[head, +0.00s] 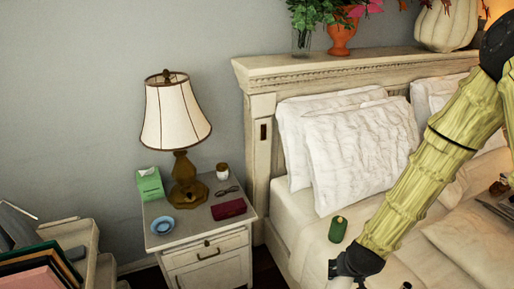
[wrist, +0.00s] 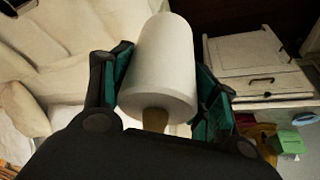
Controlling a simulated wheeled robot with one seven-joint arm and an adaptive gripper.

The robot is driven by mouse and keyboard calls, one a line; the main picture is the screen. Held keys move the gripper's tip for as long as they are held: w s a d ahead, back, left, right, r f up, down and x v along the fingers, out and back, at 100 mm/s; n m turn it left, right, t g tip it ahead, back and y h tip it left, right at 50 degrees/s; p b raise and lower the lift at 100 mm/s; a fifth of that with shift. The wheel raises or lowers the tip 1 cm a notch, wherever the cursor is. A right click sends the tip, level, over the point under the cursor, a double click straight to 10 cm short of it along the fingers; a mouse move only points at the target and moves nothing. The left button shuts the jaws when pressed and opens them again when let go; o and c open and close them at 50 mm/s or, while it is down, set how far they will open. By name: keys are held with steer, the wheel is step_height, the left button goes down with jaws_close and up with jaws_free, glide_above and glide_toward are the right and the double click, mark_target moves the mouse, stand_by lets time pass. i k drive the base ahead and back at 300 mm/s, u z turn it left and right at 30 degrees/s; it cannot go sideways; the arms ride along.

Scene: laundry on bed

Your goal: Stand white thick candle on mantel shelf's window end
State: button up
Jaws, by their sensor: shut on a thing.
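A thick white cylinder, the white candle (wrist: 165,50), fills the middle of the wrist view. My gripper (wrist: 163,66) is shut on it, with one dark, green-padded finger on each side. The candle is held clear of the surfaces seen behind it. In the head view my arm reaches down to the bottom edge, right of the nightstand; the fingers and the candle are not visible there. A long pale ledge (head: 300,62) tops the headboard; I cannot tell whether it is the mantel shelf. No window shows.
The ledge carries a glass vase of greenery (head: 302,40), an orange vase (head: 341,36) and a ribbed white vase (head: 446,25). The nightstand (head: 205,256) holds a lamp (head: 176,118), tissue box (head: 149,184), blue dish (head: 162,226) and red purse (head: 229,209). A green object (head: 338,229) lies on the bed.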

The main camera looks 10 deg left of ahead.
mark_target(275, 60)
steer(key=u, duration=0.45)
steer(key=k, duration=0.5)
steer(key=u, duration=1)
steer(key=i, duration=1.05)
steer(key=z, duration=0.4)
steer(key=i, duration=0.9)
steer(key=z, duration=0.75)
